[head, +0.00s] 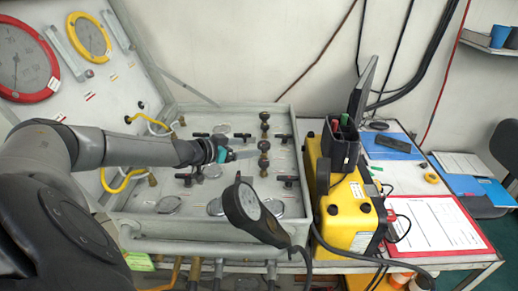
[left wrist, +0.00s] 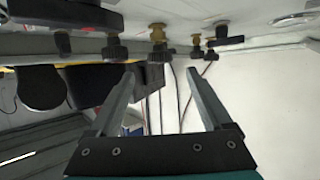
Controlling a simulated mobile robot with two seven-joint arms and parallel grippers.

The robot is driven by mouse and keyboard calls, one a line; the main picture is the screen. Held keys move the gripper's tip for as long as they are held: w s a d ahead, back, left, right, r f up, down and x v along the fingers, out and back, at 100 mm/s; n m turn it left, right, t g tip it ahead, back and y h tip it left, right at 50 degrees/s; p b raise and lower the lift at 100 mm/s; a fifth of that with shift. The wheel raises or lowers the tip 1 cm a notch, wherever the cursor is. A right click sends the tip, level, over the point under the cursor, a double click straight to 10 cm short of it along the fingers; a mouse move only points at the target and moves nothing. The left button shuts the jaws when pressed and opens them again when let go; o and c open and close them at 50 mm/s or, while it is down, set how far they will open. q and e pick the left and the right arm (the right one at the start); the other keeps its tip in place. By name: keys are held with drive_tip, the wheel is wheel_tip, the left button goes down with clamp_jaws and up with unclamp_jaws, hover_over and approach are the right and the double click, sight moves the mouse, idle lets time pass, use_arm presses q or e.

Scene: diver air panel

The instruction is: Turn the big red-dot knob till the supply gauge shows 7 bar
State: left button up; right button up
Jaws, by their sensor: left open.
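The panel box (head: 140,228) lies open, with several black knobs and valve handles on its pale face. A column of dark round knobs stands right of centre, among them an upper knob (head: 264,116) and a lower knob (head: 263,165). I see no red dot on any. My left gripper (head: 250,155) is open, its fingers reaching right close to this column; contact cannot be told. In the left wrist view nothing sits clearly between the fingers; black knobs on brass stems (left wrist: 158,42) show beyond. A red-rimmed gauge (head: 25,60) and yellow-rimmed gauge (head: 90,37) are on the lid; their readings are unclear.
A black round-headed device (head: 243,212) with a cable stands up over the panel's front right. A yellow case (head: 345,212) stands right of the box. A red-edged clipboard (head: 440,225) and blue folder (head: 480,188) lie further right. A lid stay (head: 190,80) slants behind.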

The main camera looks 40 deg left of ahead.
sight(260, 146)
use_arm(q)
drive_tip(key=shift+w+d+f, duration=0.1)
drive_tip(key=shift+w+f, duration=0.1)
drive_tip(key=shift+w, duration=0.45)
drive_tip(key=shift+b+x, duration=0.45)
drive_tip(key=shift+x, duration=2.05)
drive_tip(key=shift+c, duration=0.2)
clamp_jaws()
